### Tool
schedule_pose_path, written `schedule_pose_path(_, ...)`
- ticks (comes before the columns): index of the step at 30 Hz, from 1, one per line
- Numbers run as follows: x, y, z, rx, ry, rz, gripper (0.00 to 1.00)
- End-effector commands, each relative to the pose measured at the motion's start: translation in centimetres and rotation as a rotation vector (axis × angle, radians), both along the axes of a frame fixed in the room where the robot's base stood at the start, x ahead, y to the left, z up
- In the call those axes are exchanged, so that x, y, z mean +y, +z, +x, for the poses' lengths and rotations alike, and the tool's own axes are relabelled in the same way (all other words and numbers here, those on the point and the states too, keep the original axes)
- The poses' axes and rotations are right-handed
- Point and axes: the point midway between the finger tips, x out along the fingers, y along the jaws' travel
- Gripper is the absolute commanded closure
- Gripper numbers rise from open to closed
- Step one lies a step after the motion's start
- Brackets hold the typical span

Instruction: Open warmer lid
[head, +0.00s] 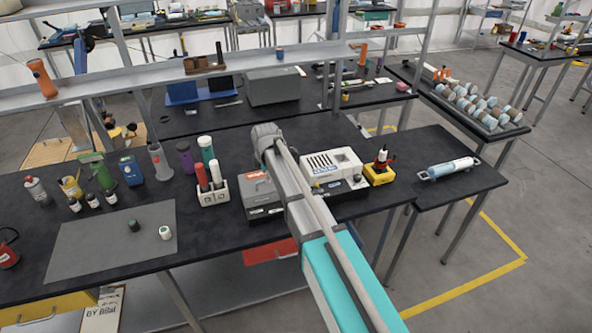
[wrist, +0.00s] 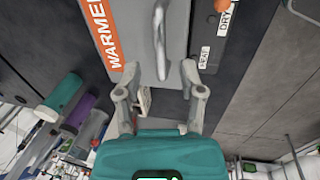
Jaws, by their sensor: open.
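The warmer is a grey box on a black base (head: 262,213), left of my arm in the head view; my arm hides its right part. In the wrist view its grey lid (wrist: 137,18) fills the top, with an orange WARMER label (wrist: 101,32) on the left. A curved metal handle (wrist: 159,38) stands on the lid. My gripper (wrist: 158,76) is open, with one finger on each side of the handle's lower end. I see a gap on both sides. The lid looks shut. The gripper is not clearly visible in the head view.
A white slotted device (head: 332,165) and a yellow-based tool (head: 379,172) stand right of my arm. A grey mat (head: 110,245) lies further left. Shelf rails cross above the bench.

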Motion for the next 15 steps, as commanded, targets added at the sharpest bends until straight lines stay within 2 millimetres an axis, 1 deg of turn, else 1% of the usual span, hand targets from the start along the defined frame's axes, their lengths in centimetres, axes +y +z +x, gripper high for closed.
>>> schedule_pose_path(1, -0.1, 0.8, -0.1, 0.0, -0.001, 0.0, 0.49)
schedule_pose_path(15, -0.5, 4.6, -0.8, 0.001, -0.004, 0.0, 0.49)
